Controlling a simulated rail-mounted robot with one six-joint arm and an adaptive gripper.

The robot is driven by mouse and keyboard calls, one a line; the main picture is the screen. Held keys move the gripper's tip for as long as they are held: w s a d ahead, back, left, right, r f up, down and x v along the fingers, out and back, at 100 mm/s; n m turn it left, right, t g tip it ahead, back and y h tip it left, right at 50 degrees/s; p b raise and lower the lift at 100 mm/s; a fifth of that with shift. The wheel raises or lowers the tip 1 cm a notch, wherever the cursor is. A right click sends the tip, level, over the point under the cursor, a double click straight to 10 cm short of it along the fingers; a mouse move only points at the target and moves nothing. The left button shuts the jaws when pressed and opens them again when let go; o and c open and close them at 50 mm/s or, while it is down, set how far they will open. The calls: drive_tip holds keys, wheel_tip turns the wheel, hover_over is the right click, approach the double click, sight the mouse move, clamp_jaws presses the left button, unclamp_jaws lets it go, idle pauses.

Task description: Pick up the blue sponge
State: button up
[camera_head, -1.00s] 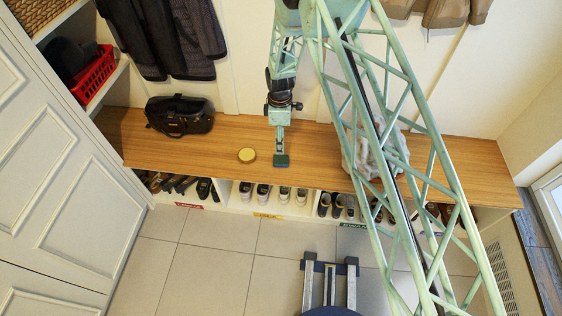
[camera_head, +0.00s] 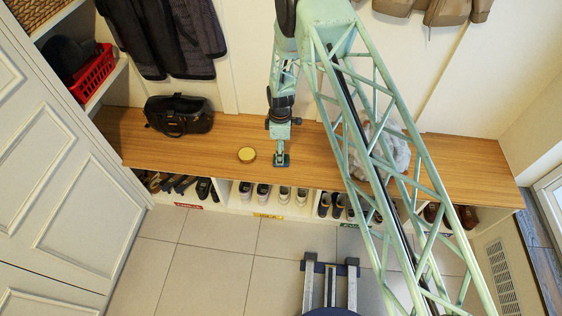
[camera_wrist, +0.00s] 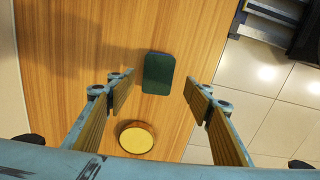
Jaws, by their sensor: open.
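The blue sponge (camera_wrist: 158,73) is a dark blue-green rounded rectangle lying flat on the wooden bench in the wrist view. It lies between my open fingertips in that picture, with visible gaps on both sides. My gripper (camera_wrist: 160,84) is open and empty. In the head view, my gripper (camera_head: 281,155) is at the bench's front part, right over the sponge (camera_head: 282,161), which it partly covers. The exact height of the fingertips above the sponge is hard to tell.
A round yellow-topped tin (camera_head: 247,154) stands just left of the sponge. A black bag (camera_head: 180,116) sits farther left on the bench (camera_head: 225,128). A pale crumpled item (camera_head: 392,155) is to the right, partly behind my arm. Shoes fill the cubbies below.

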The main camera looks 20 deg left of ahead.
idle(0.3)
drive_tip(key=shift+w+d+f+b, duration=0.15)
drive_tip(key=shift+f+b, duration=0.45)
drive_tip(key=shift+f, duration=2)
drive_tip(key=c, duration=0.7)
